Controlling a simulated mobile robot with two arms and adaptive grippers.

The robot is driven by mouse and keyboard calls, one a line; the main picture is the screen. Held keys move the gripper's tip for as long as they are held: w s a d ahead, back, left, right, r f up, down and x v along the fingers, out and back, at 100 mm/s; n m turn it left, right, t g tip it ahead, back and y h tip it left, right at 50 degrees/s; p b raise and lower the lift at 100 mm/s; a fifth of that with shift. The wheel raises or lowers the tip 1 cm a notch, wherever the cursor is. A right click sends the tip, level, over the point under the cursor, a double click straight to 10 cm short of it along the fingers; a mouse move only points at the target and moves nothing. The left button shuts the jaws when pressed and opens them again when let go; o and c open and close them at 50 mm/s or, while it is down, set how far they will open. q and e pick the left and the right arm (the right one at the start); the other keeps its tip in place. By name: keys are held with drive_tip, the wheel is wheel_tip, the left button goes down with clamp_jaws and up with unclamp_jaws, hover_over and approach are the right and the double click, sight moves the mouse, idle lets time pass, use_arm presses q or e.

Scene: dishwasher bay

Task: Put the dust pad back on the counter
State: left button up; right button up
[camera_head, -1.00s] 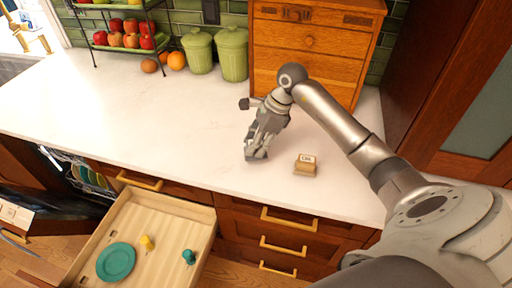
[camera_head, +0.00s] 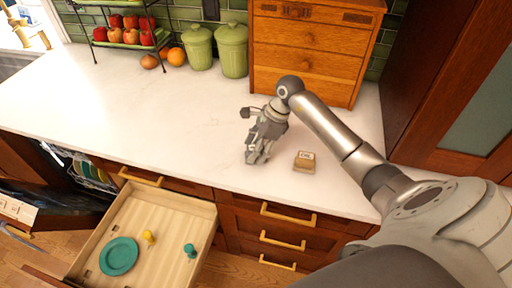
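A small tan block with a white label on top (camera_head: 304,161), which looks like the dust pad, lies on the white counter (camera_head: 150,110) near its front edge. My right gripper (camera_head: 256,157) points down over the counter to the left of the block, with a gap between them. Nothing shows held in it, but its fingers are too small to tell how far apart they are. My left gripper is out of view.
An open drawer (camera_head: 148,215) below the counter holds a teal plate (camera_head: 119,256), a yellow item (camera_head: 149,237) and a teal item (camera_head: 190,250). Green canisters (camera_head: 232,50), a wooden drawer chest (camera_head: 310,58) and a fruit rack (camera_head: 125,38) stand at the back. The counter's left is clear.

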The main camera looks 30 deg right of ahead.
drive_tip(key=shift+r, duration=0.15)
drive_tip(key=b+v, duration=0.2)
drive_tip(key=v, duration=1)
drive_tip(key=shift+b, duration=0.35)
